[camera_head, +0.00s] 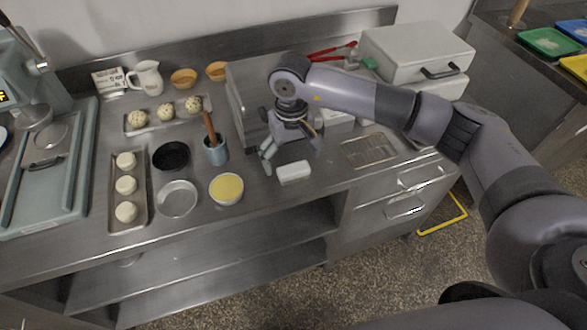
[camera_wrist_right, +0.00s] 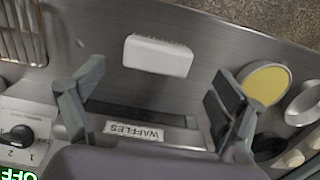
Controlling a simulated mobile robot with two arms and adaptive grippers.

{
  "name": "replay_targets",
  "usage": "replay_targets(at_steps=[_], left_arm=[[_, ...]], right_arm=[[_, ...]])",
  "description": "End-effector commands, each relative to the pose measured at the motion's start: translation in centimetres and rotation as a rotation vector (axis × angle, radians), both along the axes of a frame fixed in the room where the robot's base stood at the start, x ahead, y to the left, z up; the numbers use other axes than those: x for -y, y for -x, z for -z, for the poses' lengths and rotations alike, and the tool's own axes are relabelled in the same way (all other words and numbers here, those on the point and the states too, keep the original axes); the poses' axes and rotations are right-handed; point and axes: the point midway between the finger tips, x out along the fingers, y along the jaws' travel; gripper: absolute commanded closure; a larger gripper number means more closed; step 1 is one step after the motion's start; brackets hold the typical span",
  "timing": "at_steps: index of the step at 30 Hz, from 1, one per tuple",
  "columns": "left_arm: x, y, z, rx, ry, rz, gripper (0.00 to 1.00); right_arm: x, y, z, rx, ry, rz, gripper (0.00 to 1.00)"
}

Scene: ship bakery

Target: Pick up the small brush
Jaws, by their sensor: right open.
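A small white block with a rough, bristly edge, which looks like the small brush (camera_head: 293,172), lies on the steel counter near its front edge. It also shows whole in the right wrist view (camera_wrist_right: 157,56), at upper centre. My right gripper (camera_head: 292,152) is open and empty, just behind and above the brush. In the right wrist view the fingers (camera_wrist_right: 159,72) are spread wide, and the brush lies beyond and between their tips, apparently untouched. My left gripper is not in view.
A waffle machine with a "WAFFLES" label (camera_wrist_right: 134,131) stands right behind the gripper. A bowl with yellow contents (camera_head: 226,188) and a blue cup (camera_head: 216,153) holding a wooden-handled tool stand left. A wire rack (camera_head: 369,150) lies right. The counter's front edge is close.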

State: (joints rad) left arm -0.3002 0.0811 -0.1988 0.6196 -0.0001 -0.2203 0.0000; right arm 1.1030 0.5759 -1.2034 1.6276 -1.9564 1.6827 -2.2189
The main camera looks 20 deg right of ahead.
Motion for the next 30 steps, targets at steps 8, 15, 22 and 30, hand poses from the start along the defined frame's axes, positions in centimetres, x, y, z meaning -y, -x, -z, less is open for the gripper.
replay_targets(at_steps=[8, 15, 22, 30], left_arm=[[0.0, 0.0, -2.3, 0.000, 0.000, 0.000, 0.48], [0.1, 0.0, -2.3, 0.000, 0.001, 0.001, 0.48], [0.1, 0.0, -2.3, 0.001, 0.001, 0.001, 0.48], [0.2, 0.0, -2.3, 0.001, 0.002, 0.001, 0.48]], right_arm=[[0.4, 0.4, 3.7, -0.005, 0.000, 0.002, 0.10], [0.3, 0.3, 4.5, -0.001, 0.000, -0.001, 0.10], [0.3, 0.3, 4.5, -0.002, 0.000, 0.000, 0.20], [0.3, 0.3, 4.5, -0.002, 0.000, 0.000, 0.38]])
